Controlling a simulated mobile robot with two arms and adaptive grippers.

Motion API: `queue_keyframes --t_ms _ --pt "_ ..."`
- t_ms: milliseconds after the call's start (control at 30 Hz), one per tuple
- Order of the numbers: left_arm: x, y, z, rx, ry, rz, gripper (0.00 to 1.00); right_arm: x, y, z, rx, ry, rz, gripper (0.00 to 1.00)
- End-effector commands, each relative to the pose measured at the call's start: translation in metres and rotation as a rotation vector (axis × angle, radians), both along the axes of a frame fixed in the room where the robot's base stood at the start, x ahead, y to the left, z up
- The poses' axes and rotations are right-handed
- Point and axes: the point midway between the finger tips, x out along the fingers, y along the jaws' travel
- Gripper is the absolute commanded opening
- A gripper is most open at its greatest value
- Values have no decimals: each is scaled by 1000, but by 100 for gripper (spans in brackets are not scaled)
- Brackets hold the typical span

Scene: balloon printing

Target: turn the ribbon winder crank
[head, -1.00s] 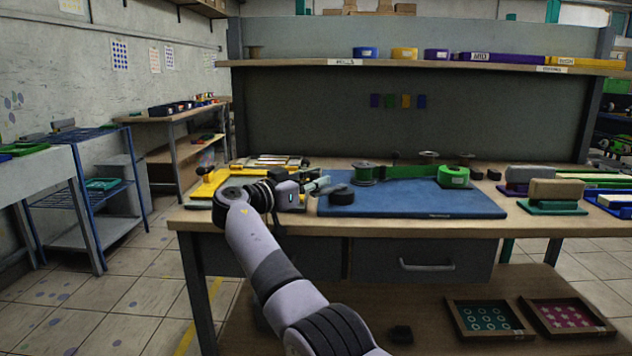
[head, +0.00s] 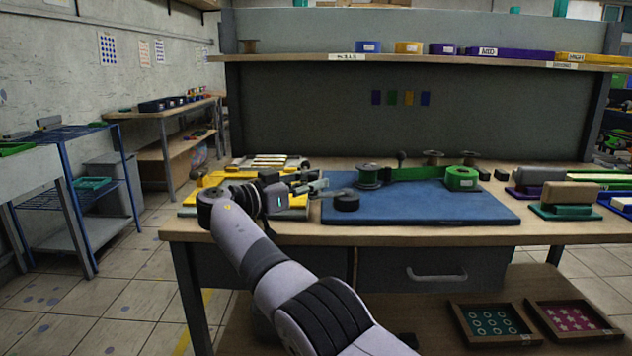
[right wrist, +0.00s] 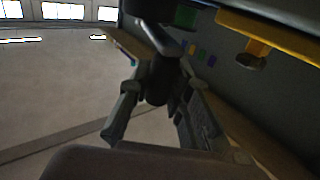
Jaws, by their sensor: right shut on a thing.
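A green ribbon (head: 420,173) runs from the spool to a green roll (head: 462,178) at the right. My right gripper (head: 322,186) is at the mat's left edge, left of the spool. In the right wrist view, its fingers (right wrist: 157,98) are shut around a dark knob (right wrist: 157,88), the crank handle, with a grey bar above it. A black cylinder (head: 346,202) shows beside the fingertips in the head view. My left gripper is not in view.
A yellow tray (head: 215,181) lies behind and left of my right gripper. A tan block on a green base (head: 569,212) stands on the right of the bench. The shelf (head: 440,62) above holds several coloured boxes. The front of the mat is clear.

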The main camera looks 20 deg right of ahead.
Motion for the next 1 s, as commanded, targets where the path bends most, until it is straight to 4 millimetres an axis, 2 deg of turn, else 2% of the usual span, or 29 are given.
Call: queue_keyframes --t_ms 200,233,533,1000 --pt "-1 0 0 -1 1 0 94 -1 0 -3 1 6 -4 0" --pt "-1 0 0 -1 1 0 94 -1 0 -3 1 6 -4 19" --pt "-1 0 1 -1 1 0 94 -1 0 -2 1 3 -4 39" --pt "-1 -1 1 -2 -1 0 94 0 -1 -1 1 1 -2 40"
